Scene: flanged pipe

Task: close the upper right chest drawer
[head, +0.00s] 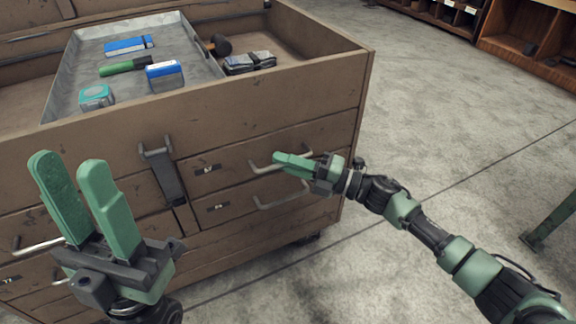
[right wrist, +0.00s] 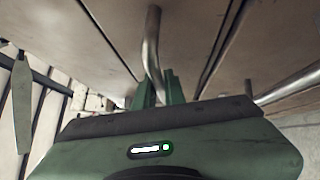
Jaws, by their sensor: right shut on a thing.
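The brown wooden chest has an upper right drawer (head: 232,164) with a small dark label and a metal bar handle (head: 262,169). In the head view its front looks about level with the chest face; a small gap cannot be ruled out. My right gripper (head: 282,161) is shut on this handle. The right wrist view shows the bent metal handle (right wrist: 152,45) running between the green fingers (right wrist: 158,88). My left gripper (head: 68,162) is open and empty, fingers pointing up, in front of the chest's left part.
A lower right drawer (head: 226,206) with its own handle (head: 285,200) sits just below. The open chest top holds a grey metal tray (head: 72,92) with blue boxes and a green-handled tool. A latch (head: 165,175) hangs on the front. Floor (head: 440,110) right of the chest is clear.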

